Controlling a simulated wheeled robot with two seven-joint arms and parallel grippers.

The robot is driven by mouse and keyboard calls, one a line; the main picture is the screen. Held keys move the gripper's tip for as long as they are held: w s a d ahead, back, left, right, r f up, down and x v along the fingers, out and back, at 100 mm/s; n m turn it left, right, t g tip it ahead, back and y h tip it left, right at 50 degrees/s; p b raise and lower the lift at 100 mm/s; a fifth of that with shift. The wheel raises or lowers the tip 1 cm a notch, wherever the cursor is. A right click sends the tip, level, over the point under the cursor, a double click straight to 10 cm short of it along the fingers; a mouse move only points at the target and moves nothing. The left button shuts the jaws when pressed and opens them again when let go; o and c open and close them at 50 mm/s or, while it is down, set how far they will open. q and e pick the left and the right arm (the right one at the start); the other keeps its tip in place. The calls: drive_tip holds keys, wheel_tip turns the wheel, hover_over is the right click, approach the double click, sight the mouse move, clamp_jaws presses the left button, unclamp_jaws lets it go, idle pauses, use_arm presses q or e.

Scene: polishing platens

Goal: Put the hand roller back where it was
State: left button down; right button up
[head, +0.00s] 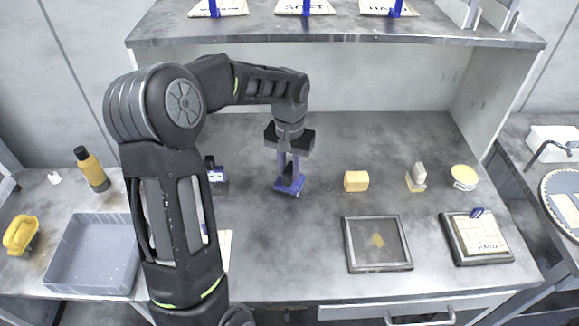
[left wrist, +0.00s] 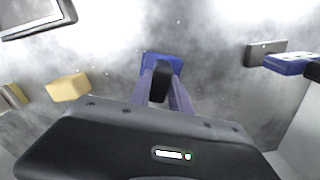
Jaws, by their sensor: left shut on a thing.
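My left gripper (head: 290,175) points down over the back middle of the bench, its fingers closed around a black upright part. That part rises from a blue base (head: 291,187); I take this held thing to be the hand roller. In the left wrist view the black part (left wrist: 160,85) sits between the two fingers, with the blue base (left wrist: 163,60) beyond them. The base is at or just above the bench top; I cannot tell whether it touches. My right gripper is not in view.
A blue and black tool (head: 216,174) on a grey block stands left of the gripper, partly behind my arm. A yellow block (head: 356,181), a small brush-like piece (head: 416,178) and a tub (head: 464,177) stand to the right. A framed plate (head: 378,244) lies in front.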

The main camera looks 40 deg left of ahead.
sight(289, 168)
use_arm(q)
drive_tip(key=shift+s+d+f+b, duration=0.1)
drive_tip(key=shift+s+f+b, duration=0.15)
drive_tip(key=shift+f+b, duration=0.35)
drive_tip(key=c, duration=1.5)
unclamp_jaws()
drive_tip(key=shift+f, duration=0.15)
drive_tip(key=o, duration=0.3)
drive_tip(key=shift+w, duration=0.25)
drive_tip(key=shift+s, duration=0.1)
drive_tip(key=shift+r+p, duration=0.6)
drive_tip(key=shift+r, duration=0.1)
wheel_tip(289, 168, up, 12)
drive_tip(key=b, duration=0.1)
